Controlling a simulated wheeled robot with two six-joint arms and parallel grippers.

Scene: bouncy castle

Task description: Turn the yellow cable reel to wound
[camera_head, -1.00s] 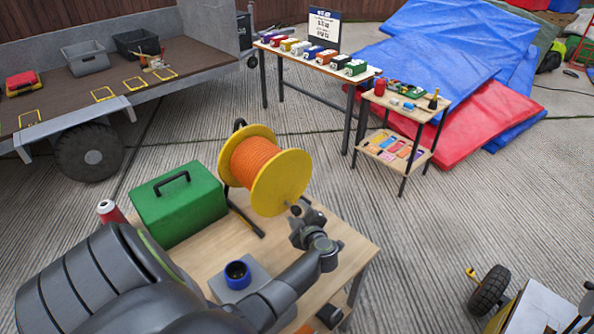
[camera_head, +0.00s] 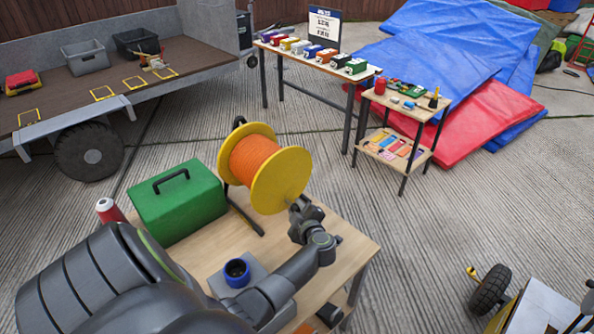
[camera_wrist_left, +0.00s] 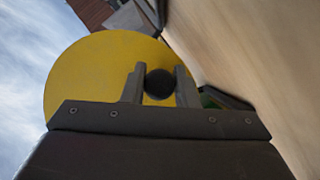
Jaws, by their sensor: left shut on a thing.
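The yellow cable reel (camera_head: 282,181) stands on a black frame on the wooden table, with orange cable (camera_head: 252,158) wound around its drum. Its yellow flange also fills much of the left wrist view (camera_wrist_left: 90,80). My left gripper (camera_head: 299,207) is at the lower right of the near flange. In the left wrist view a dark round knob (camera_wrist_left: 159,84) sits between its two fingers, and the gripper is shut on it. The arm hides part of the table. My right gripper is not in view.
On the same table (camera_head: 340,240) are a green toolbox (camera_head: 180,205), a red can (camera_head: 108,210) and a blue ring-shaped cup (camera_head: 237,272) on a grey block. A small shelf table (camera_head: 405,105) stands beyond.

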